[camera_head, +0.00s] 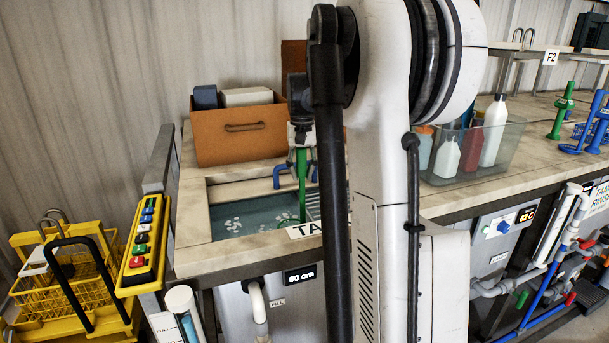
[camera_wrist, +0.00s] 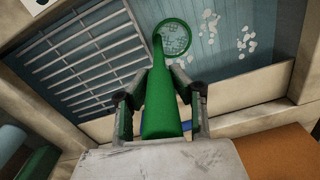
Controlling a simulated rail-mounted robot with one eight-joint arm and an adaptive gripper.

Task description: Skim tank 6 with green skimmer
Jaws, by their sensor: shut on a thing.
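My gripper (camera_head: 301,135) is shut on the upright handle of the green skimmer (camera_head: 302,172) over a sunken tank (camera_head: 222,222) of teal water. In the wrist view the gripper (camera_wrist: 160,88) holds the green handle (camera_wrist: 165,120) between both fingers. The skimmer's round mesh hoop (camera_wrist: 173,38) is at the water, beside a slatted grate (camera_wrist: 95,55). White flakes (camera_wrist: 246,42) float in clusters to the right of the hoop. The hoop looks free of large flakes.
A brown box (camera_head: 238,133) stands behind the tank. A clear bin (camera_head: 475,160) of bottles is to the right. A yellow button panel (camera_head: 143,245) and yellow baskets (camera_head: 75,280) are at the left. Another green tool (camera_head: 562,112) and blue tools (camera_head: 590,130) stand far right.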

